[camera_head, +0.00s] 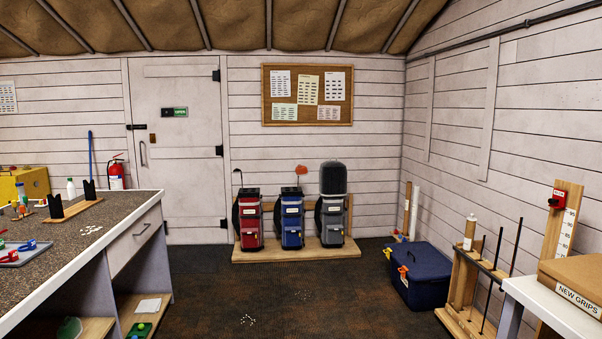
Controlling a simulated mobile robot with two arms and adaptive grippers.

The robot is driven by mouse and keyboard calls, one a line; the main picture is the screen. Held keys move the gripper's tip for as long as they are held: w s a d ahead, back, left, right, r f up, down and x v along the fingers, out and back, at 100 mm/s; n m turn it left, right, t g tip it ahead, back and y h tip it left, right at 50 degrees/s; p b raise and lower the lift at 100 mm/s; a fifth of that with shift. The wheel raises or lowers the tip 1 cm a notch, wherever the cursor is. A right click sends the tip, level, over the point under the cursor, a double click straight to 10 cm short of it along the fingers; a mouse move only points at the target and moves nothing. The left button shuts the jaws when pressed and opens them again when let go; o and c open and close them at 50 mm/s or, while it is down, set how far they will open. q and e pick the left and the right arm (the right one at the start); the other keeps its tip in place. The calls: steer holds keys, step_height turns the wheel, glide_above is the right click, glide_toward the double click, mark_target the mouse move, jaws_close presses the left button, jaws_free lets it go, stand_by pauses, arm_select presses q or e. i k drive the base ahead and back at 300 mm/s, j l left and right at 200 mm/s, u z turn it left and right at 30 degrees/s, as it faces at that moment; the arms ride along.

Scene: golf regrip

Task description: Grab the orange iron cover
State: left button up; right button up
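An orange cover (302,170) sits at the top of a club standing out of the blue golf bag (292,222), against the back wall. It is small in the view, so I cannot tell its exact shape. A smaller orange piece (403,271) shows on the front of the dark blue bin (425,278) on the right; I cannot tell whether it is a latch or a separate item. Neither of my grippers is in view.
A red bag (250,222) and a grey bag (331,215) flank the blue one on a low wooden stand (295,254). A workbench (95,225) fills the left. A club rack (470,280) and white table (555,308) stand right. The middle floor is mostly clear.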

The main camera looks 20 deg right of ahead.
mark_target(300, 171)
steer(key=i+z, duration=0.3)
steer(key=i, duration=5.2)
steer(key=i+l+z, duration=0.2)
steer(key=i, duration=0.55)
steer(key=i+j+z, duration=0.2)
steer(key=i, duration=0.6)
steer(key=i+j+z, duration=0.2)
steer(key=i, duration=0.55)
steer(key=i+l, duration=0.05)
steer(key=l, duration=0.05)
